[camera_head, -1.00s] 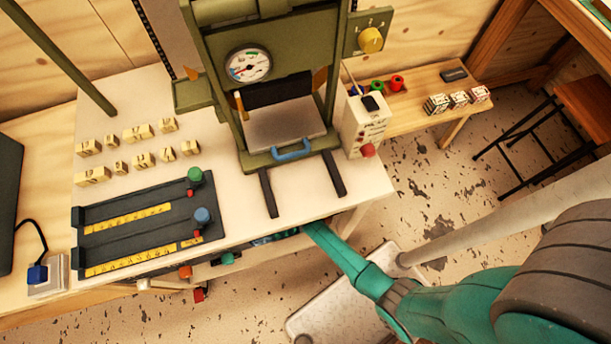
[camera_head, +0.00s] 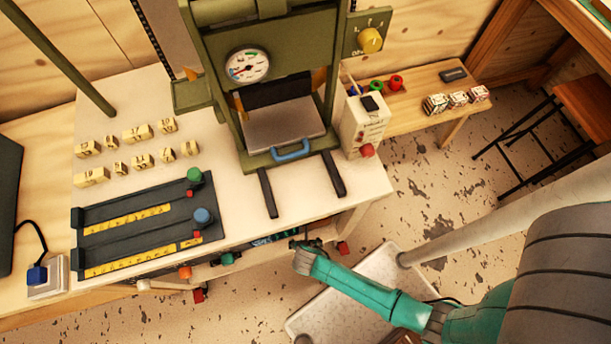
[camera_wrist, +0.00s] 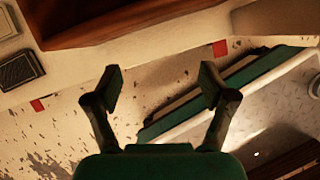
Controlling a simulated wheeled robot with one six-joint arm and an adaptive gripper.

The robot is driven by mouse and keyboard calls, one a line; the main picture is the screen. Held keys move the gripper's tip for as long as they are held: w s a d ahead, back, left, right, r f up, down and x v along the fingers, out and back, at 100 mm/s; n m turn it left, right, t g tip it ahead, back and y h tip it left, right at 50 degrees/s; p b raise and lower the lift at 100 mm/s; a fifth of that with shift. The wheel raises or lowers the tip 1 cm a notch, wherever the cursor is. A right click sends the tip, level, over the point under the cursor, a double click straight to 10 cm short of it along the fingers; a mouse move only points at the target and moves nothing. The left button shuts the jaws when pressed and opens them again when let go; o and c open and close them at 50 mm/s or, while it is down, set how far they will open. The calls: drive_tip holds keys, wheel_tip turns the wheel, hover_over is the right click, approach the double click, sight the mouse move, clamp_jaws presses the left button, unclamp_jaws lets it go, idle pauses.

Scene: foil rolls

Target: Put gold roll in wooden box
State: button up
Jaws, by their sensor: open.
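My gripper (camera_wrist: 160,88) is open, with nothing between its two dark fingers in the wrist view. In the head view it is a small dark shape (camera_head: 311,244) by the front edge of the white table, partly hidden. I cannot make out a gold roll in either view. A reddish-brown wooden edge (camera_wrist: 130,24) crosses the top of the wrist view; I cannot tell whether it belongs to the wooden box.
A green press (camera_head: 283,150) stands on the white table (camera_head: 235,195) above my gripper. Small orange (camera_head: 184,272) and green (camera_head: 228,258) parts show under the table's front edge. A wooden bench (camera_head: 412,110) holds small coloured items. Speckled floor (camera_head: 420,205) lies open on the right.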

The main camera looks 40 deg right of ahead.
drive_tip(key=shift+s+a, duration=0.1)
drive_tip(key=shift+s, duration=0.1)
drive_tip(key=s+d+r+m+t+y, duration=0.1)
drive_tip(key=s+r+m+t+y, duration=0.15)
drive_tip(key=s+r+m, duration=0.4)
drive_tip(key=s+d+r+m+t+y, duration=0.1)
drive_tip(key=s+d+r+m+t, duration=0.2)
drive_tip(key=r+m, duration=0.6)
drive_tip(key=s+r+m+t, duration=0.3)
drive_tip(key=r+m, duration=0.4)
drive_tip(key=r, duration=0.8)
drive_tip(key=s+r+m+t+h, duration=0.1)
drive_tip(key=s+r+m+t, duration=0.2)
drive_tip(key=r+m, duration=0.4)
wheel_tip(320, 180, up, 9)
drive_tip(key=shift+d+r, duration=0.15)
drive_tip(key=shift+d, duration=0.15)
